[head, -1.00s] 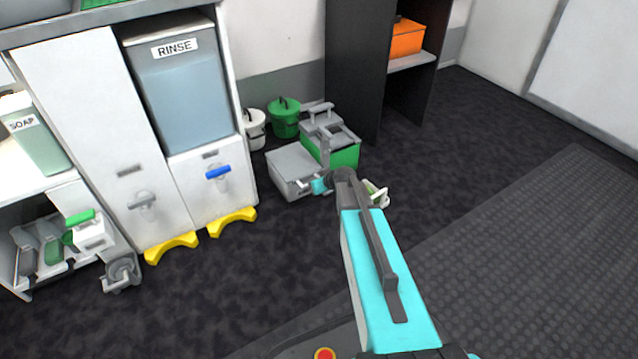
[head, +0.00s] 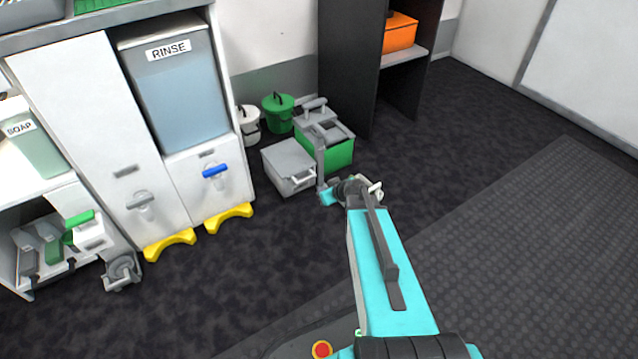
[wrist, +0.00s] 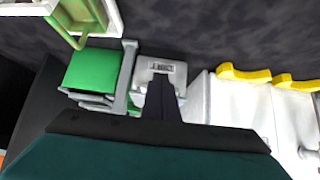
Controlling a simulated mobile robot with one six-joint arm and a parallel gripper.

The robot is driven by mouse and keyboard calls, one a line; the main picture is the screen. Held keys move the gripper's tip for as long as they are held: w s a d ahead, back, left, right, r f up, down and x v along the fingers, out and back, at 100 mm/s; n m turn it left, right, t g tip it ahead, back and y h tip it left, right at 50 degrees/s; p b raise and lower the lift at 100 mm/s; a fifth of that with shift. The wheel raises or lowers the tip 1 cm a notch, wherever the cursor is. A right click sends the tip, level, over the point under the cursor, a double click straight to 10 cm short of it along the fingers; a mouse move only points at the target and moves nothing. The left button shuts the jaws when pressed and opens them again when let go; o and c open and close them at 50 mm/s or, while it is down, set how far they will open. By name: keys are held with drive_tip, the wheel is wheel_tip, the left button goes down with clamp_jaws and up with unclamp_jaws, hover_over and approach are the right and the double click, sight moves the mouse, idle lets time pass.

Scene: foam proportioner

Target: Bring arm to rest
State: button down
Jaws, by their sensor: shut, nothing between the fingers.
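My arm (head: 385,265), turquoise with dark grey parts, reaches up from the bottom of the head view, out over the floor. Its wrist end is near the grey box and the green box, and partly hides what is behind it. In the wrist view my gripper (wrist: 160,82) shows as dark fingers, shut together and empty. They overlap the light grey box behind them in the picture; I cannot tell the gap, but nothing is held.
A grey box (head: 285,165) and a green box (head: 340,153) stand on the floor beyond the wrist. The rinse cabinet (head: 180,100) with yellow feet is left. A dark shelf holds an orange box (head: 399,36). Floor to the right is clear.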

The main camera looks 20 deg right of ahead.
drive_tip(key=shift+s+d+f, duration=0.1)
drive_tip(key=shift+s+f, duration=0.1)
drive_tip(key=shift+s, duration=0.35)
drive_tip(key=s+a+r+n+g+y+p, duration=0.25)
drive_tip(key=a+r+p, duration=0.55)
drive_tip(key=a+p, duration=0.45)
drive_tip(key=s+a+r+n+g+p, duration=0.1)
drive_tip(key=s+a+r+g+p, duration=0.35)
drive_tip(key=s+a+p, duration=0.75)
drive_tip(key=s+d+r+m+g+h+p, duration=0.1)
drive_tip(key=s+p, duration=0.3)
drive_tip(key=s, duration=0.4)
drive_tip(key=s+d+r+m+g+h+p, duration=0.1)
drive_tip(key=s+d+r+m+g+p, duration=0.1)
drive_tip(key=s, duration=0.7)
drive_tip(key=s+d+r+m+g+h+p, duration=0.1)
drive_tip(key=s+d+r+m+g+p, duration=0.1)
drive_tip(key=s+r+g+p, duration=0.2)
drive_tip(key=s+p, duration=0.3)
drive_tip(key=s, duration=0.1)
drive_tip(key=shift+s, duration=0.2)
drive_tip(key=shift+d+r+h, duration=0.1)
drive_tip(key=shift+h, duration=0.15)
